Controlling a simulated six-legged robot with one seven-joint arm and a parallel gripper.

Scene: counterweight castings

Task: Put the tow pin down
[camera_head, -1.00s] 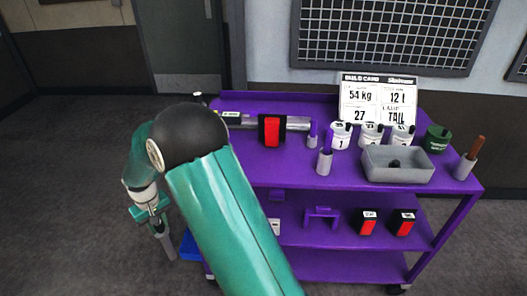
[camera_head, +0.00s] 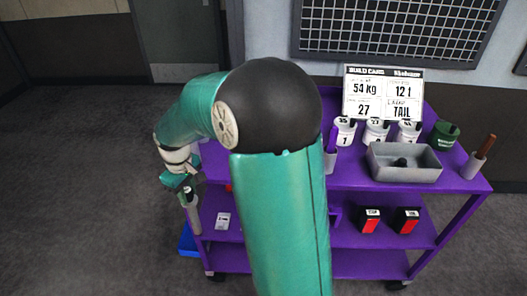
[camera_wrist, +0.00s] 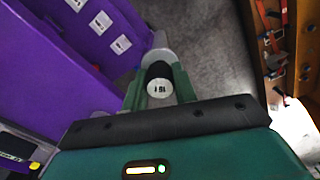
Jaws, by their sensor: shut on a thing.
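The tow pin (camera_head: 195,217), a grey rod, hangs roughly upright below my gripper (camera_head: 183,188) in the head view. It is just off the left end of the purple cart (camera_head: 461,215). In the wrist view, the pin (camera_wrist: 160,88) shows a pale marked end and a dark band between the green fingers of my gripper (camera_wrist: 160,82). The gripper is shut on it. The pin's far end lies over grey floor beside the cart's purple side. My upper arm covers the cart's left part in the head view.
On the cart top are a grey tray (camera_head: 420,172), white numbered pots (camera_head: 376,133), a green pot (camera_head: 443,135) and a build card (camera_head: 383,95). Black-and-red blocks (camera_head: 369,220) sit on the shelf. A blue object (camera_head: 187,240) lies low at the left. Floor further left is clear.

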